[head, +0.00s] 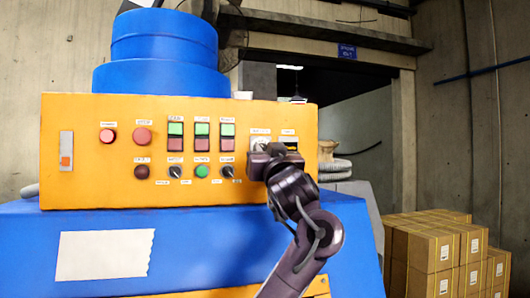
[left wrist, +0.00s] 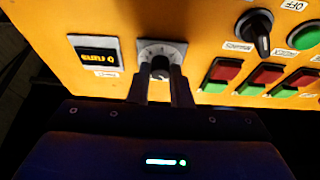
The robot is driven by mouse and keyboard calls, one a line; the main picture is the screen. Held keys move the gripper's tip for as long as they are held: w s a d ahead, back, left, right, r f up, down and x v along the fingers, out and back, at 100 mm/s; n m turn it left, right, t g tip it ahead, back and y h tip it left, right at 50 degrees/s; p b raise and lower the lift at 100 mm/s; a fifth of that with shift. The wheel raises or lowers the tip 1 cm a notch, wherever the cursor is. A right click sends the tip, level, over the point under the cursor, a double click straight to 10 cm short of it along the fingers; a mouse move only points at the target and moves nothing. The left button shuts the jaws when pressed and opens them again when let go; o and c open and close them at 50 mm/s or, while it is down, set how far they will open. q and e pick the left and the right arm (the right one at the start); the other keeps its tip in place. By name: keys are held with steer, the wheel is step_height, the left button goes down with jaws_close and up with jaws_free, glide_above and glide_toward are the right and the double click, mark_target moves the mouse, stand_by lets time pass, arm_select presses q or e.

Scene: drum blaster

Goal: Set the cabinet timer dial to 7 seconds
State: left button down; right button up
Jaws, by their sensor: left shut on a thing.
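The timer dial (left wrist: 162,66) is a dark knob on a pale square scale plate, seen upside down in the left wrist view. My left gripper (left wrist: 161,82) is shut on the knob, one finger on each side. Its pointer setting cannot be read. A small dark display (left wrist: 97,56) with yellow characters sits beside the dial; its text is too small to read surely. In the head view my left gripper (head: 266,152) is at the right end of the orange cabinet panel (head: 75,185) and covers most of the dial. My right gripper is not in view.
Left of the dial are red-and-green switches (head: 228,136), round buttons (head: 142,135) and black selector knobs (head: 227,171); one selector (left wrist: 254,30) is near the gripper. The blue machine body (head: 200,250) lies below the panel. Cardboard boxes (head: 425,250) are stacked at right.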

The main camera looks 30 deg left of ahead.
arm_select(q)
steer(key=shift+f, duration=0.1)
steer(key=m+h, duration=0.3)
steer(key=m, duration=0.4)
steer(key=r+m+h, duration=0.1)
steer(key=m+h, duration=0.2)
steer(key=m, duration=0.5)
steer(key=m+h, duration=0.3)
steer(key=m, duration=0.5)
steer(key=shift+s+a+r+t, duration=0.35)
steer(key=shift+s+a+t, duration=0.05)
steer(key=shift+m+g, duration=0.4)
steer(key=shift+m, duration=0.8)
steer(key=shift+d+m+g, duration=0.1)
steer(key=shift+m+g, duration=0.3)
steer(key=shift+m, duration=0.5)
